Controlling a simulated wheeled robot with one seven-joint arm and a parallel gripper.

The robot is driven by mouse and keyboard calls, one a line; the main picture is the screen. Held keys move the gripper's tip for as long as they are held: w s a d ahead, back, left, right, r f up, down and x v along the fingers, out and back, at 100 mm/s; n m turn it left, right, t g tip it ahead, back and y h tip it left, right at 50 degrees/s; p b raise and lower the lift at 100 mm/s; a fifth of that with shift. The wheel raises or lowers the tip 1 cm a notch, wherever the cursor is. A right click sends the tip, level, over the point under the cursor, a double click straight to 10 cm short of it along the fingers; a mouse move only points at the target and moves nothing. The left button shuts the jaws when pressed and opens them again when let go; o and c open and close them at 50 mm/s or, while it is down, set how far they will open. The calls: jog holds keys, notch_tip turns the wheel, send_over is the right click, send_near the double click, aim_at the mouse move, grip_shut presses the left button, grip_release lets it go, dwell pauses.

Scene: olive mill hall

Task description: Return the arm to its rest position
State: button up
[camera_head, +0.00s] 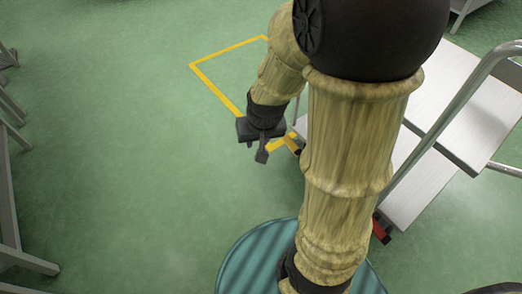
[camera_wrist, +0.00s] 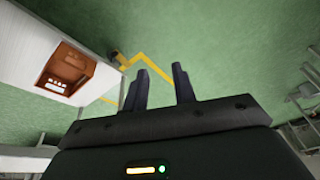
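My gripper (camera_head: 262,152) shows in the head view left of my thick wood-patterned arm, hanging low over the green floor. The lower part of my arm partly hides its surroundings. In the wrist view, the two dark fingers of my gripper (camera_wrist: 161,70) stand apart with a clear gap. Nothing is between them; only green floor and a yellow line show behind.
Pale metal steps (camera_head: 422,186) with a tubular rail (camera_head: 440,125) stand close on the right. A yellow floor marking (camera_head: 214,91) lies behind my gripper. Grey metal legs (camera_head: 8,200) edge the left; floor between is clear. The wrist view shows an orange-brown box (camera_wrist: 66,70).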

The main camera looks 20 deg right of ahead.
jog(key=shift+n+g, duration=0.4)
jog(key=shift+n, duration=0.4)
jog(key=s, duration=0.3)
jog(key=s+a+r, duration=0.1)
jog(key=s, duration=0.1)
jog(key=shift+r, duration=0.1)
jog(key=shift+w, duration=0.1)
jog(key=w+p+v, duration=0.3)
jog(key=p+v, duration=1.2)
jog(key=w+r+p+v, duration=0.1)
jog(key=w+p+v, duration=0.2)
jog(key=p+v, duration=1.2)
jog(key=w+r+p+v, duration=0.1)
jog(key=w+p+v, duration=0.3)
jog(key=p+v, duration=1)
jog(key=shift+a+r+p, duration=0.35)
jog(key=shift+r+p, duration=0.2)
jog(key=shift+p, duration=0.4)
